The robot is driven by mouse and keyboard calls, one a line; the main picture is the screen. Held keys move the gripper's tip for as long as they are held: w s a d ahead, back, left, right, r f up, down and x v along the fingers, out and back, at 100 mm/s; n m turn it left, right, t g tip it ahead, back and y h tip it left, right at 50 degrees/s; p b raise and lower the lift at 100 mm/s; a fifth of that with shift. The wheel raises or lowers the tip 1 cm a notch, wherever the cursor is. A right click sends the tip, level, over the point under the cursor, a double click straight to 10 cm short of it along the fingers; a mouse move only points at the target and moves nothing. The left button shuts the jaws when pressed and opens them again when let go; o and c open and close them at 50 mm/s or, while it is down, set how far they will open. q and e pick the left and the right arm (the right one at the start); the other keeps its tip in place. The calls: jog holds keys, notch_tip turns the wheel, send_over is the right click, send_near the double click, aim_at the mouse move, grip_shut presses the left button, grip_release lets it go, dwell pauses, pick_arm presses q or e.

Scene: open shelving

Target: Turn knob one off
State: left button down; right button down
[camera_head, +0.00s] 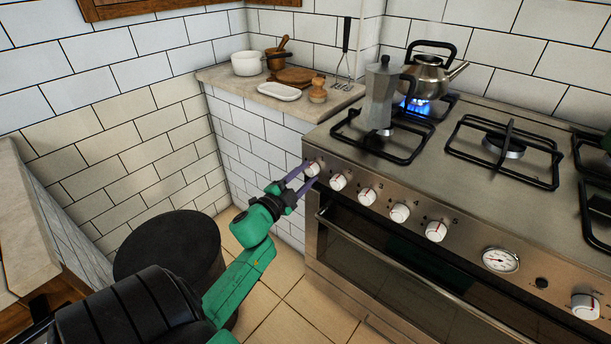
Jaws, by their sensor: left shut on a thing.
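Knob one (312,169) is a white dial at the far left of the steel stove's (452,216) front panel. My left gripper (303,181) reaches it from the lower left, with its purple fingers shut on the knob. The fingers cover part of the dial, so its exact angle is hard to read. A blue flame (418,106) burns under the steel kettle (428,76) on the back left burner. A grey moka pot (380,98) stands on the front left grate, with no flame visible under it. My right gripper is not visible.
More white knobs (367,196) and a round gauge (500,260) line the panel, above an oven handle (400,270). A tiled ledge (225,76) holds a white pot (246,63), a dish and wooden items. A black round bin (170,250) stands below my left arm.

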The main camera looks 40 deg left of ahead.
pick_arm(q)
jog(key=shift+c, duration=1.8)
grip_release()
jog(key=s, duration=1.4)
jog(key=shift+s+d+f, duration=0.25)
jog(key=shift+d+f, duration=0.05)
jog(key=shift+f, duration=0.15)
jog(key=shift+f, duration=0.1)
